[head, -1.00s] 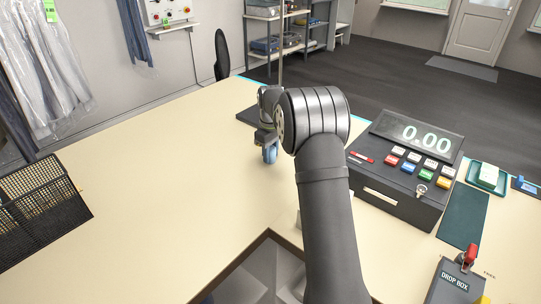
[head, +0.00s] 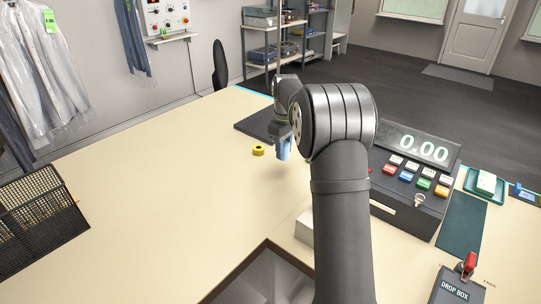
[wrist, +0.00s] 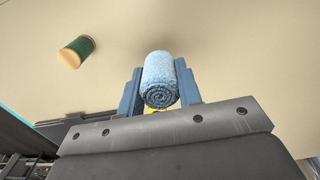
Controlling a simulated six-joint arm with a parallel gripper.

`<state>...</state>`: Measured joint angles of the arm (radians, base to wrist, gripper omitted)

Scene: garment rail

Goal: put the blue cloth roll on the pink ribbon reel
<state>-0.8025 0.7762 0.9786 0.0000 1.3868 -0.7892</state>
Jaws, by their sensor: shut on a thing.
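The blue cloth roll (wrist: 159,77) is upright-ended toward the wrist camera, its spiral end showing, between the two blue fingers of my gripper (wrist: 160,88). In the head view the roll (head: 284,149) hangs under my gripper (head: 282,136), seemingly just above the table. My gripper is shut on it. I see no pink ribbon reel in either view; my arm hides part of the table in the head view.
A small yellow reel (head: 258,150) lies left of the roll, near a dark flat board (head: 256,122). A green spool (wrist: 76,51) shows in the wrist view. The black till (head: 410,190) stands at right, a mesh basket (head: 38,212) at left.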

